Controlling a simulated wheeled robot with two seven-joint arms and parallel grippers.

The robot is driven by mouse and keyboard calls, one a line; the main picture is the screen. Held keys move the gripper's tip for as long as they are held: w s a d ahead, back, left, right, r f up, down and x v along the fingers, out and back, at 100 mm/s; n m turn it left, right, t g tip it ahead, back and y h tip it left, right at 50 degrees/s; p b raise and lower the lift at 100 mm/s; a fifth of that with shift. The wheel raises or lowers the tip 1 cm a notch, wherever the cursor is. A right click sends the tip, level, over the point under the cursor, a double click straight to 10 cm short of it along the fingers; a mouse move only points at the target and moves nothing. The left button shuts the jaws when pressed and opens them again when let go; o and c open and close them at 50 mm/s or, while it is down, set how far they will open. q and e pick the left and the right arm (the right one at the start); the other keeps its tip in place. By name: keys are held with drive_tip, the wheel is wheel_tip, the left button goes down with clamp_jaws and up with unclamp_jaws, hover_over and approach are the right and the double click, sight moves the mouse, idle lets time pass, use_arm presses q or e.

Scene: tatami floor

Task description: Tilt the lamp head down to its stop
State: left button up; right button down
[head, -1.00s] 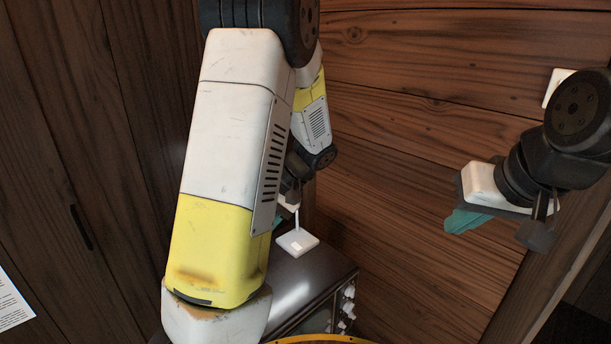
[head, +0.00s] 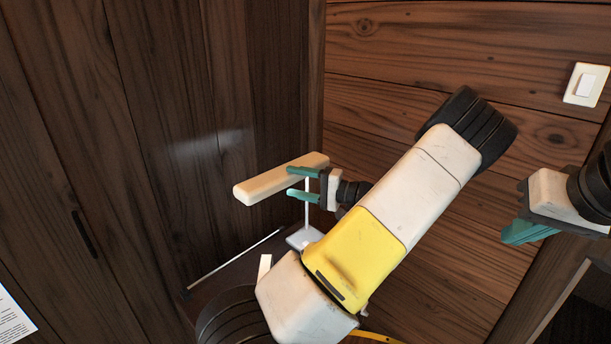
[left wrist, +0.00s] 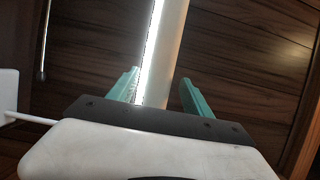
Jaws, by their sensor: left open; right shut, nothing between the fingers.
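The lamp has a long cream head (head: 262,186), a thin white post (head: 307,212) and a flat white base (head: 301,240) on a dark surface. The head looks roughly level, its inclination hard to judge. My left gripper (head: 291,182) is open at the head's right part, one teal finger above and one below it in the head view. In the left wrist view the lamp head (left wrist: 168,45), with a bright lit edge, runs between the open fingers (left wrist: 160,88); contact cannot be told. My right gripper (head: 528,232) is shut and empty at the far right, away from the lamp.
A thin pale rod (head: 232,259) runs diagonally left of the lamp base. A light switch (head: 586,84) is on the wooden wall at upper right. A paper sheet (head: 12,315) is at lower left. My left arm hides part of the surface under the lamp.

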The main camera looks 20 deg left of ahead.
sight(282, 179)
use_arm(q)
drive_tip(key=shift+a, duration=2.3)
clamp_jaws()
